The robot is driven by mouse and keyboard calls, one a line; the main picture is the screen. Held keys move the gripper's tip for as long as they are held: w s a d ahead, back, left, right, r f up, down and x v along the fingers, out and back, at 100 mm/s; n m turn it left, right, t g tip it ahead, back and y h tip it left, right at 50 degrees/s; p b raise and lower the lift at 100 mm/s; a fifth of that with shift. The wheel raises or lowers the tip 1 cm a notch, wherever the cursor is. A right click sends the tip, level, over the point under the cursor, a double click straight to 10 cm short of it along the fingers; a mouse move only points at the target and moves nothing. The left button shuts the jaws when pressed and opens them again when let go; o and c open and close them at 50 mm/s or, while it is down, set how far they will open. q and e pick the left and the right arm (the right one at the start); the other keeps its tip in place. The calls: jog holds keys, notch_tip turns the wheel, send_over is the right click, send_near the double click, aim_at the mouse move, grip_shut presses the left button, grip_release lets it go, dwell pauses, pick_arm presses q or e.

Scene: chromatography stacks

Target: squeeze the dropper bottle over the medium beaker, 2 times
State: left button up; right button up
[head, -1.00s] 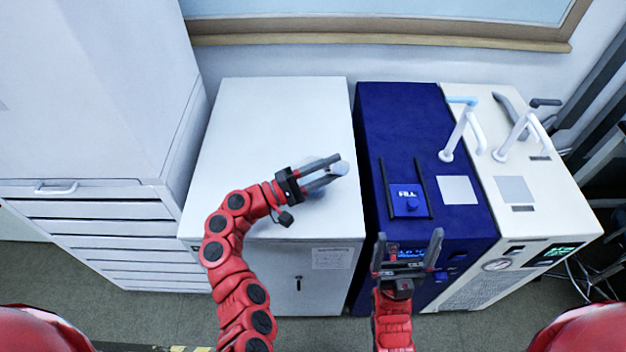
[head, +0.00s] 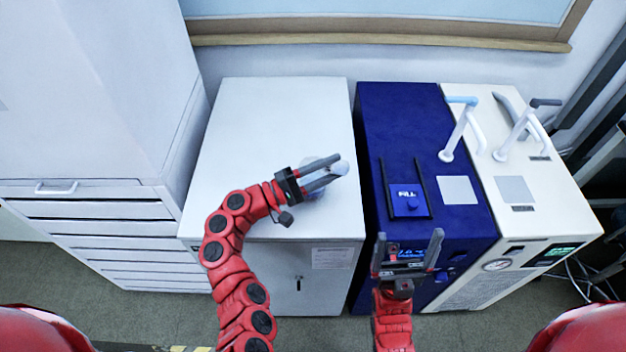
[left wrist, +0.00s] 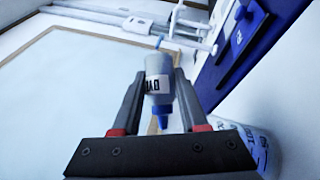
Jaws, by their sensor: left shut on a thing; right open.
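My left gripper (head: 326,173) is shut on the dropper bottle (head: 341,168) above the white bench top. In the left wrist view the bottle (left wrist: 158,85) sits between both fingers, with a pale body, a white label and a blue tip toward the picture's lower edge. A clear vessel with blue print (left wrist: 252,140), likely the beaker, is partly hidden at the lower right of that view. In the head view the gripper covers most of it, so I cannot tell whether the tip is right over it. My right gripper (head: 408,252) is open and empty at the front of the blue unit.
The white cabinet top (head: 265,130) is clear around the left arm. The blue unit (head: 400,125) stands to its right, with a cream unit (head: 540,190) carrying two taps beyond it. A tall white drawer cabinet (head: 90,120) stands at the left.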

dwell(0.4)
pick_arm(q)
jog(key=shift+d+m+g+y, duration=0.1)
jog(key=shift+m+g+y, duration=0.4)
jog(key=shift+m, duration=0.6)
notch_tip(320, 180, up, 3)
jog(key=m+y+p, duration=0.2)
jog(key=shift+s+m+g, duration=0.1)
jog(key=shift+m+g, duration=0.2)
jog(key=shift+f, duration=0.15)
jog(key=shift+f, duration=0.1)
